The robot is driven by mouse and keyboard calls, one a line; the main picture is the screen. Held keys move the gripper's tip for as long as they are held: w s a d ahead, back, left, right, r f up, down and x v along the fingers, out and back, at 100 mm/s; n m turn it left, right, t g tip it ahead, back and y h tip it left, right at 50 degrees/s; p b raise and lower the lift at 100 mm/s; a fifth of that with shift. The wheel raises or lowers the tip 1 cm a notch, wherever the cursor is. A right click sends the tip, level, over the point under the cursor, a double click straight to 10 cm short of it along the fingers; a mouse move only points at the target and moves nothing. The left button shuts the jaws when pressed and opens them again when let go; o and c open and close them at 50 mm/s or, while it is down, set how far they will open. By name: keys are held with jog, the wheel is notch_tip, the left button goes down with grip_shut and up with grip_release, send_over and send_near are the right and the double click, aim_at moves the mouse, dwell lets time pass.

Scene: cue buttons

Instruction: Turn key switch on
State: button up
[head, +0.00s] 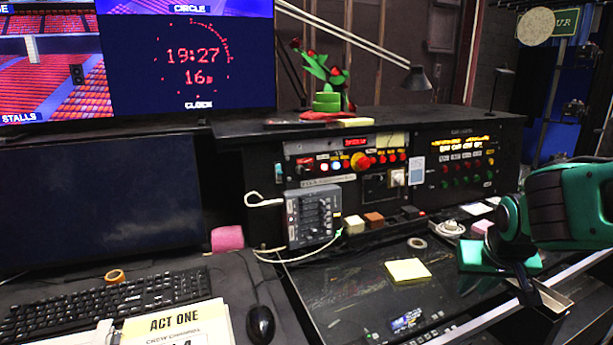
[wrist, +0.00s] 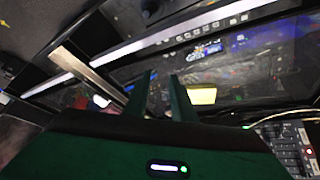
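In the head view my green arm is at the right, well away from the panel, over the desk's right side.
A grey mixer box (head: 313,215) with cables stands in front of the panel. A yellow note pad (head: 407,271) and a tape roll (head: 417,243) lie on the dark desk. A monitor (head: 100,215), keyboard (head: 110,305) and mouse (head: 260,323) are at left. A lamp (head: 417,78) hangs above.

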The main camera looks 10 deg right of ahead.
jog(key=w+a+r+n+t, duration=0.25)
jog(key=w+a, duration=0.25)
jog(key=w, duration=0.4)
jog(key=n+t+y, duration=0.4)
jog(key=t+y, duration=0.3)
jog(key=t, duration=0.3)
send_near(303, 171)
jog(key=x, duration=0.8)
jog(key=shift+d+r, duration=0.15)
jog(key=shift+c, duration=0.6)
grip_shut()
